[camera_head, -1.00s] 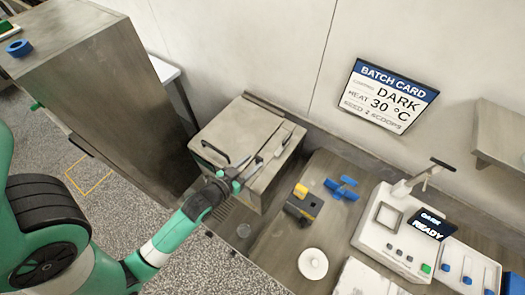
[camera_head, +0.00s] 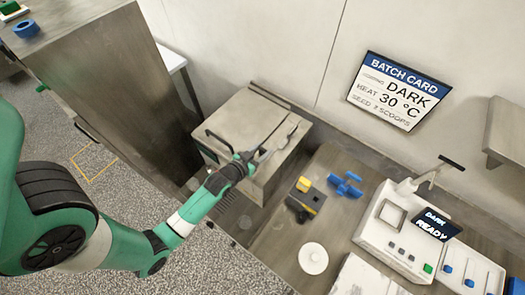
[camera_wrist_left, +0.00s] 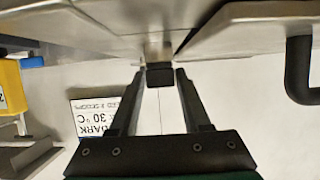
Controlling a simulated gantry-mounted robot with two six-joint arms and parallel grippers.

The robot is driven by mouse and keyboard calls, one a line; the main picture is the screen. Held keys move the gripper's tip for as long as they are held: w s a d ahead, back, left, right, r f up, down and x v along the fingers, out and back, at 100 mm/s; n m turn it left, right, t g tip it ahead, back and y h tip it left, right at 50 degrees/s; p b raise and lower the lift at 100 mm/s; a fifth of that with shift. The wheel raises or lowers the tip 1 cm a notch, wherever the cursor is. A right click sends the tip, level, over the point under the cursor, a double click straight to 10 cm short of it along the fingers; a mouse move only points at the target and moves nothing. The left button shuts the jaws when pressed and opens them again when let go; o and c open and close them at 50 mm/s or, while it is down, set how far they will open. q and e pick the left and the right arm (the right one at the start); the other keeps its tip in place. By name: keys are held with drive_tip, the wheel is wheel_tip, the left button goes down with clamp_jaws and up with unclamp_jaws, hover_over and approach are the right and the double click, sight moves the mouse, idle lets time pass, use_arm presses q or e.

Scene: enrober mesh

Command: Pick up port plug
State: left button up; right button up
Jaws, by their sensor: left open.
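My left gripper (camera_head: 277,143) is open over the top of a steel box (camera_head: 225,126) in the head view. In the left wrist view its two fingers (camera_wrist_left: 160,78) reach toward a small black block (camera_wrist_left: 160,76) at the edge of a steel surface. The block shows between the fingertips; I cannot tell whether they touch it. It may be the port plug, but the frames do not make this certain. In the head view it cannot be made out. My right gripper is not in view.
A yellow and black device (camera_head: 306,199), a blue fitting (camera_head: 345,184) and a white disc (camera_head: 313,258) are on the counter right of the box. A white control unit (camera_head: 385,238) stands farther right. A black handle (camera_wrist_left: 299,70) shows in the wrist view.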

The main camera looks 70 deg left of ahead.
sight(264, 149)
use_arm(q)
drive_tip(key=x, duration=0.3)
drive_tip(key=shift+w+a, duration=0.2)
clamp_jaws()
drive_tip(key=shift+r, duration=0.55)
drive_tip(key=r, duration=0.1)
drive_tip(key=r+p, duration=0.1)
drive_tip(key=shift+d+r, duration=0.2)
drive_tip(key=shift+r, duration=0.2)
drive_tip(key=d+r+p, duration=0.1)
drive_tip(key=d+r, duration=0.3)
drive_tip(key=d, duration=0.2)
drive_tip(key=s+d+r+p, duration=0.1)
drive_tip(key=d+r, duration=0.4)
drive_tip(key=d, duration=0.2)
drive_tip(key=shift+s+d, duration=0.25)
drive_tip(key=shift+d, duration=0.05)
